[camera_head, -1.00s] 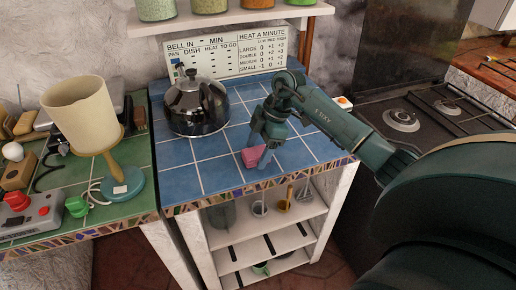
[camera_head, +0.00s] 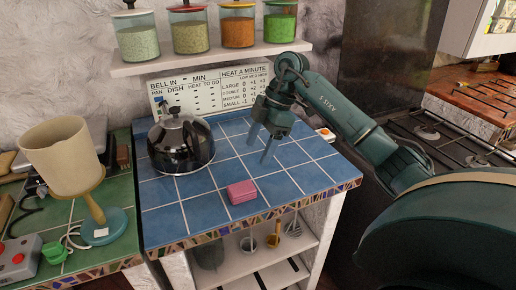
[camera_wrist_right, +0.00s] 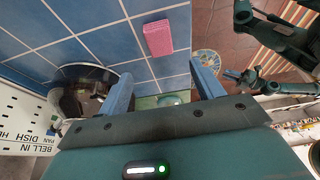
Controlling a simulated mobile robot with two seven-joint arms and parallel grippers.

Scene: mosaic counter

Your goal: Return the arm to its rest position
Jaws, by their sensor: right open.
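My right gripper (camera_head: 260,146) is open and empty above the blue tiled counter (camera_head: 180,222), its two blue fingers apart and pointing down. It is behind and right of a pink block (camera_head: 241,192), which lies flat near the counter's front edge, clear of the fingers. In the right wrist view the open fingers (camera_wrist_right: 161,72) show with nothing between them, and the pink block (camera_wrist_right: 158,38) lies beyond them. My right arm comes in from the right.
A shiny kettle (camera_head: 181,143) stands left of my right gripper. A shelf (camera_head: 205,58) with several jars hangs above. A beige-cup stand (camera_head: 62,157) is on the green counter at left, and a stove (camera_head: 440,140) is at right. The blue counter's right part is mostly free.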

